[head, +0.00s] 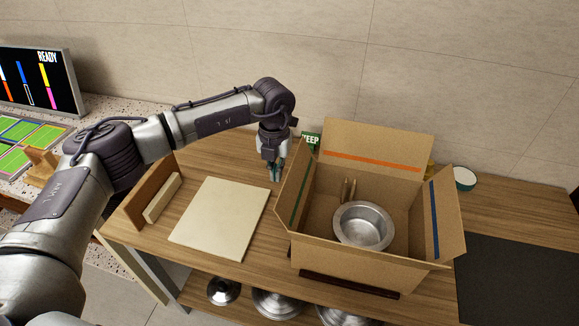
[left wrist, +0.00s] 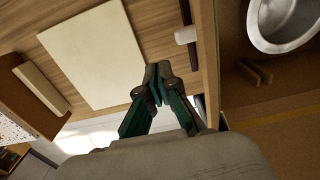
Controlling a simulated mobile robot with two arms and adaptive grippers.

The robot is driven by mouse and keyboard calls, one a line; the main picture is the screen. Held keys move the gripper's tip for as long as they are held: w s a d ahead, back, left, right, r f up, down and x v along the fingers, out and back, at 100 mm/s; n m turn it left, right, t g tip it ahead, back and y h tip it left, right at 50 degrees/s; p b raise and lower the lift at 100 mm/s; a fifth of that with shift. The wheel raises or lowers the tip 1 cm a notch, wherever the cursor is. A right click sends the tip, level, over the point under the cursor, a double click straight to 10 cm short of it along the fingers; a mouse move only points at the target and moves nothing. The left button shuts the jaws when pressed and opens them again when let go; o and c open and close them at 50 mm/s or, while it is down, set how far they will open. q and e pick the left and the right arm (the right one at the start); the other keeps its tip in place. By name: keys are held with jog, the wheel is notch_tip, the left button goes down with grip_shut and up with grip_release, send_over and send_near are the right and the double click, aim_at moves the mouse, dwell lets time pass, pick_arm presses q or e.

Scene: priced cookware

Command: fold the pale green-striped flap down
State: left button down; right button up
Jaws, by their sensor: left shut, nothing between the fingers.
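An open cardboard box (head: 345,248) stands on the wooden table. Its left flap (head: 293,188) bears a green stripe and stands up, leaning outward to the left. The back flap (head: 375,143) with an orange stripe and the right flap (head: 446,215) with a blue stripe also stand up. A metal pot (head: 363,224) sits inside the box. My left gripper (head: 276,178) is shut and empty, pointing down just left of the green-striped flap. In the left wrist view its closed fingertips (left wrist: 156,72) are beside the box, apart from it. My right gripper is out of view.
A pale board (head: 220,218) lies on the table left of the box. Upright wooden pieces (head: 155,195) stand at the left edge. A green sign (head: 311,141) and a white round container (head: 465,179) are behind the box. Metal lids (head: 277,303) lie on a lower shelf.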

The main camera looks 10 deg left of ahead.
aim_at(293, 171)
pick_arm(q)
jog(key=shift+d+r, duration=0.25)
jog(key=shift+d, duration=0.4)
jog(key=shift+d+r, duration=0.3)
jog(key=shift+d, duration=0.35)
jog(key=shift+d+r, duration=0.25)
jog(key=shift+d, duration=0.6)
jog(key=shift+s+d+r, duration=0.1)
jog(key=shift+d+r, duration=0.15)
jog(key=shift+d, duration=0.45)
jog(key=shift+d+r, duration=0.2)
jog(key=shift+d, duration=0.45)
